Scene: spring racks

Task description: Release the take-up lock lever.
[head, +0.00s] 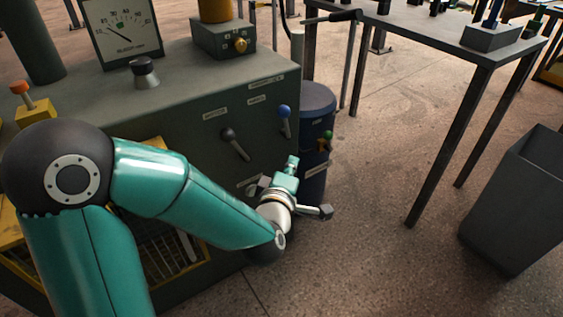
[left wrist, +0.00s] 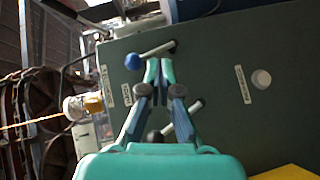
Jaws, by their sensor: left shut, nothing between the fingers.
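Two levers stick out of the front of the dark green cabinet (head: 190,100). One has a blue knob (head: 285,112), the other a black knob (head: 228,134). Small labels sit near them, but I cannot read which is the take-up lock lever. My left gripper (head: 292,161) is shut and empty, low in front of the cabinet's right end. In the left wrist view its teal fingertips (left wrist: 159,70) are together, just right of the blue knob (left wrist: 132,61) and overlapping the panel. The black knob (left wrist: 155,136) shows partly behind the fingers. My right gripper is not in view.
A blue drum (head: 314,101) stands against the cabinet's right side. A gauge (head: 122,33) and a black knob (head: 144,71) are on the cabinet top. A dark table (head: 400,30) and a grey bin (head: 515,200) stand right. The floor between is clear.

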